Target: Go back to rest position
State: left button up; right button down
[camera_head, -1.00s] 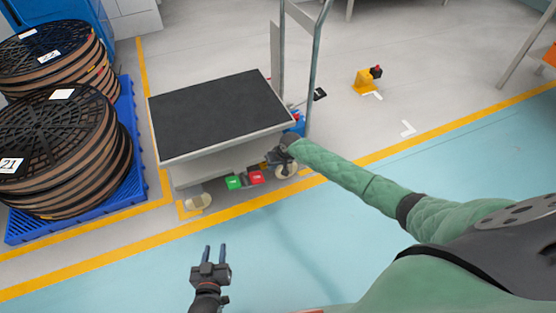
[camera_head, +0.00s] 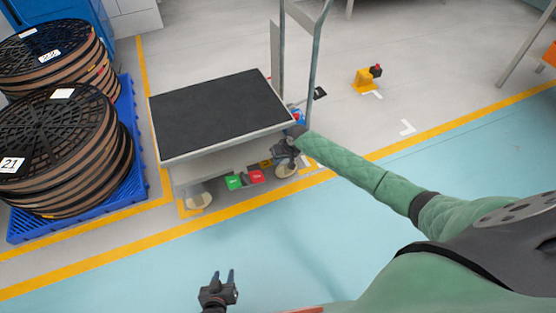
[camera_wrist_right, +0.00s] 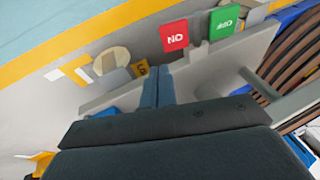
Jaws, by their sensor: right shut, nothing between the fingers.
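My left gripper (camera_head: 222,275) is low in the head view, over the blue-green floor, with its two fingers apart and nothing between them. My right gripper (camera_head: 279,157) is at the right end of the cart (camera_head: 181,166), near the lower frame and wheel. In the right wrist view its fingers (camera_wrist_right: 158,85) are together and empty. A red pedal (camera_head: 256,177) and a green pedal (camera_head: 233,182) sit low on the cart; both also show ahead of the fingers, red (camera_wrist_right: 174,36) and green (camera_wrist_right: 224,22). A small yellow block (camera_wrist_right: 140,70) is close to the fingertips.
The cart has a black top (camera_head: 220,113) and an upright handle (camera_head: 314,70). Stacked reels (camera_head: 62,150) stand on a blue pallet (camera_head: 137,165) at left. A yellow device (camera_head: 366,81) is on the floor behind. The blue-green floor (camera_head: 150,270) in front is clear.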

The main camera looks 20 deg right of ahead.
jog(key=shift+f, duration=0.1)
